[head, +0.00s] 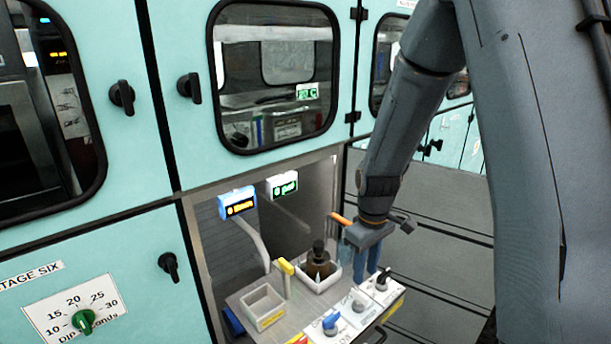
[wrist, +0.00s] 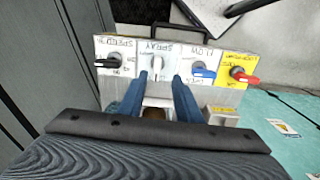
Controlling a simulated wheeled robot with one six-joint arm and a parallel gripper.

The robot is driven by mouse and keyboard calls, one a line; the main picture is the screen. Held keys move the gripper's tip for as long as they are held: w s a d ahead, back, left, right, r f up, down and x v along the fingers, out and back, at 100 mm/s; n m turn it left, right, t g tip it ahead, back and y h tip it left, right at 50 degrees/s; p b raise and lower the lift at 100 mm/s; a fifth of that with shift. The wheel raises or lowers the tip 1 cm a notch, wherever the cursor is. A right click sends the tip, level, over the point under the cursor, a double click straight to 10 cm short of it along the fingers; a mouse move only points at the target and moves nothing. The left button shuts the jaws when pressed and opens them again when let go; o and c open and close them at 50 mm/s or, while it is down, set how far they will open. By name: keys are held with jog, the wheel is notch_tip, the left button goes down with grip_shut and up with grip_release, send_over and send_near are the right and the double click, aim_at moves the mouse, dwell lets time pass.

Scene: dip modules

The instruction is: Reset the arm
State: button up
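My gripper (head: 364,262) hangs at the end of my arm over the right side of a pull-out tray in the head view. Its two blue fingers point down toward the tray. In the wrist view the fingers (wrist: 158,78) stand apart with nothing gripped between their tips. A brown item shows low between them, mostly hidden by the gripper body. In the head view a dark brown bottle (head: 318,265) stands in a white holder just left of my gripper.
A row of knobs (wrist: 157,62) lines the tray's front edge, close to the fingertips. An empty pale bin (head: 262,306) and a yellow-topped handle (head: 287,267) are on the tray. Blue (head: 237,202) and white (head: 282,186) labelled displays stand behind. Teal cabinets surround the opening.

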jog(key=s+r+m, duration=0.3)
jog(key=s, duration=0.5)
jog(key=s+r+m, duration=0.3)
jog(key=s+r, duration=0.1)
jog(key=s, duration=0.3)
jog(key=shift+s+a+r+m+t, duration=0.25)
jog(key=shift+s+r+m+t, duration=0.05)
jog(key=shift+s+m+t, duration=0.1)
